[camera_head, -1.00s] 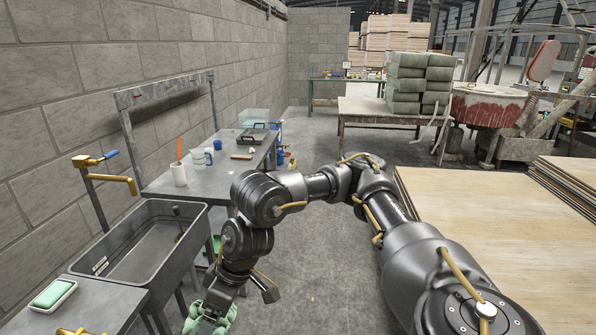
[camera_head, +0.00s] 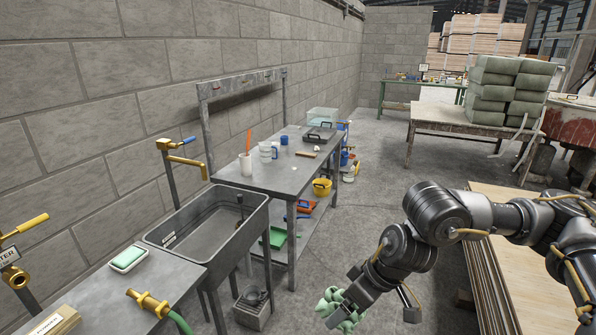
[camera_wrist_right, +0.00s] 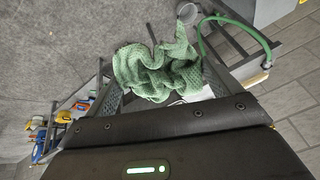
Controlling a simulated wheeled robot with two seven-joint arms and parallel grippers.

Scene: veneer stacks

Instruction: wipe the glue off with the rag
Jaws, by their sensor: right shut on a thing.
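The rag (camera_head: 338,310) is a crumpled light green cloth at the bottom of the head view, right of the sink. My right gripper (camera_head: 347,301) is shut on it, and the rag hangs in the air above the floor. In the right wrist view the rag (camera_wrist_right: 158,68) is bunched between and past the fingers. I cannot make out any glue in either view. My left gripper is not in view.
A grey sink (camera_head: 208,232) with a brass tap (camera_head: 186,160) stands at left. A green sponge in a dish (camera_head: 128,257) lies on the near bench. A workbench (camera_head: 270,172) carries mugs and tools. Plywood sheets (camera_head: 525,235) lie at right. Open floor lies between.

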